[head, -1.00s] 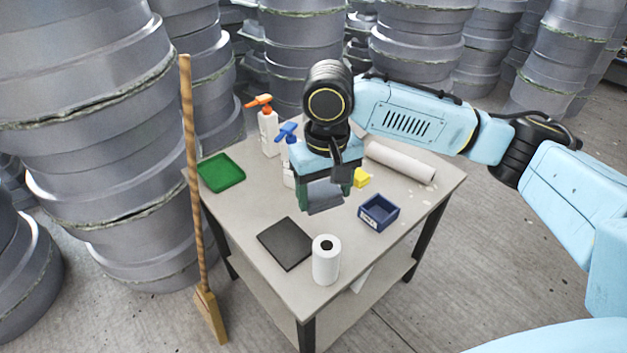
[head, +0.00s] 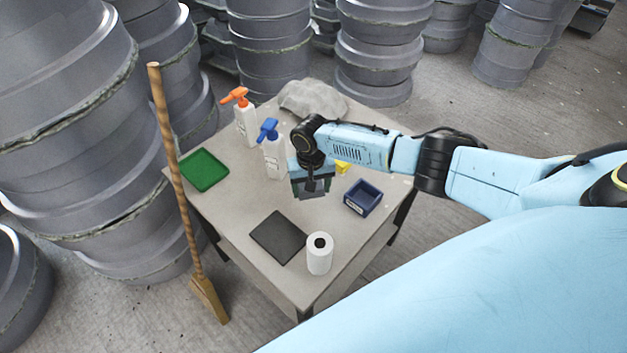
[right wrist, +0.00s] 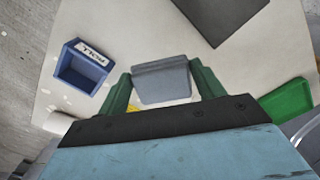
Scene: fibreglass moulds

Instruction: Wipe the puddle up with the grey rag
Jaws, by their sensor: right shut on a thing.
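My right gripper (head: 311,186) is shut on the grey rag (head: 313,192), over the middle of the table. In the right wrist view the rag (right wrist: 162,82) is a flat grey block between the two green fingers of the right gripper (right wrist: 163,86). I cannot tell whether the rag touches the table top. I cannot make out a puddle in either view; the rag and gripper hide part of the table. My left gripper is out of view.
On the table (head: 228,208) stand an orange-topped spray bottle (head: 246,126), a blue-topped one (head: 274,161), a green tray (head: 204,170), a blue bin (head: 363,197), a dark mat (head: 278,237) and a paper roll (head: 319,254). A broom (head: 176,180) stands by the left edge.

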